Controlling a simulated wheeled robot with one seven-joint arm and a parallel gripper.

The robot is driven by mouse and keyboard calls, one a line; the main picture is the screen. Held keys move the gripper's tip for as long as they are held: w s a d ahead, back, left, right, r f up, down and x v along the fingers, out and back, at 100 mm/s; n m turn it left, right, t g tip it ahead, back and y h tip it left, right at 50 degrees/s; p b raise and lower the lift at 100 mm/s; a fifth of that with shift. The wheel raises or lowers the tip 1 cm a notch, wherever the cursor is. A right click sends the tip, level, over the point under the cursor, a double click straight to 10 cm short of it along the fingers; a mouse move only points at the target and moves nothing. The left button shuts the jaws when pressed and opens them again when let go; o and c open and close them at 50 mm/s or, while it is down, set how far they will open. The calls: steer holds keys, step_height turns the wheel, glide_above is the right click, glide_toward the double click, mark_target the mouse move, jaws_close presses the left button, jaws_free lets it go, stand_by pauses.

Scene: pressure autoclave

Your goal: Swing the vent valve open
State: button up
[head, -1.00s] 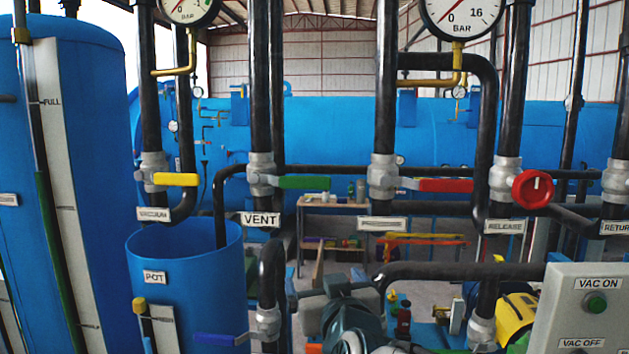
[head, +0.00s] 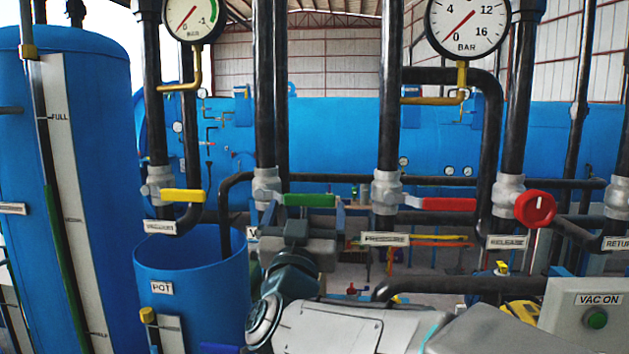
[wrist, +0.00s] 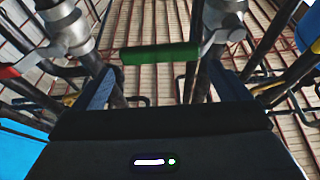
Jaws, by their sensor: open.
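The vent valve (head: 266,186) sits on a black vertical pipe, and its green lever (head: 310,200) points level to the right. In the wrist view the green lever (wrist: 160,54) lies crosswise, with the grey valve body (wrist: 222,20) at its right end. My gripper (head: 304,217) is open and empty, just below the lever in the head view. In the wrist view my gripper (wrist: 160,82) has its fingers spread wide, one toward each end of the lever. Contact with the lever cannot be told. My arm hides most of the VENT label (head: 251,235).
A yellow lever (head: 183,195) is to the left, a red lever (head: 445,204) and a red round knob (head: 535,209) to the right. Pressure gauges (head: 466,28) hang above. A blue pot (head: 190,262) stands at lower left, and a control box (head: 585,315) at lower right.

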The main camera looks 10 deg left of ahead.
mark_target(309, 197)
steer(key=p+x, duration=0.2)
steer(key=x, duration=0.5)
steer(key=shift+w, duration=0.15)
steer(key=c, duration=1.1)
